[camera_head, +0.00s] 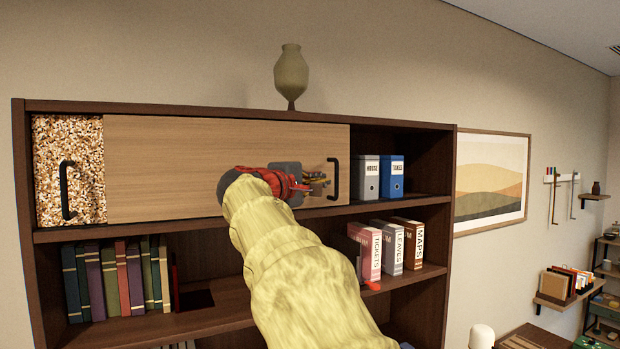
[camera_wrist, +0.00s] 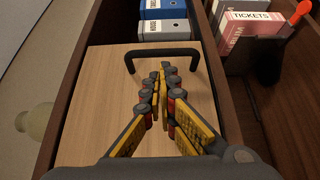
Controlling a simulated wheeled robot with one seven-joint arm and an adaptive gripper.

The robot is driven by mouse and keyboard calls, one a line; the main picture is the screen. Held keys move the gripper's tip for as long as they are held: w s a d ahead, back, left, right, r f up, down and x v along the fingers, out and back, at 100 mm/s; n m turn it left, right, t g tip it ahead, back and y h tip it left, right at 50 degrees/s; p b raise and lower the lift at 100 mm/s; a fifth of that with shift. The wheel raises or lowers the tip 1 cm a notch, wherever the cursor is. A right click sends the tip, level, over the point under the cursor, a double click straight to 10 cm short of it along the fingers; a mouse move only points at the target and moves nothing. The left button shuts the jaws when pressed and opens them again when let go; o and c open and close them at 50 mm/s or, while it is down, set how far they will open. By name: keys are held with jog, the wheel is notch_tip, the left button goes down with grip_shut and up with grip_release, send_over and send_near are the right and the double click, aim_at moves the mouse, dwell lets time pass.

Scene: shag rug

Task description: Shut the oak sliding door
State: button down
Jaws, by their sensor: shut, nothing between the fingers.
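The oak sliding door (camera_head: 170,165) is a pale wood panel across the middle of the top cabinet bay; it also shows in the wrist view (camera_wrist: 95,110). Its black bar handle (camera_head: 333,178) is near its right edge and shows as an arch in the wrist view (camera_wrist: 160,51). Right of the door, the bay is open. My gripper (camera_head: 320,181) is shut and empty in front of the door, just left of the handle. In the wrist view its fingertips (camera_wrist: 164,68) are close to the handle's bar; I cannot tell whether they touch. My arm hides part of the door's lower edge.
A speckled panel (camera_head: 90,140) with a black handle (camera_head: 67,190) fills the bay's left end. Grey and blue binders (camera_head: 391,177) stand in the open right part. A green vase (camera_head: 291,75) stands on top.

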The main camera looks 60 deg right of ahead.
jog(key=shift+d, duration=0.45)
jog(key=shift+s, duration=0.1)
jog(key=s+d+p, duration=0.3)
jog(key=s+d, duration=0.4)
jog(key=d, duration=0.5)
jog(key=s+d+p, duration=0.3)
jog(key=s+d, duration=0.5)
jog(key=d, duration=0.4)
jog(key=s+d+p, duration=0.3)
jog(key=s+d, duration=0.4)
jog(key=d, duration=0.6)
jog(key=shift+s+p, duration=0.3)
jog(key=shift+p, duration=0.05)
jog(key=shift+a, duration=0.1)
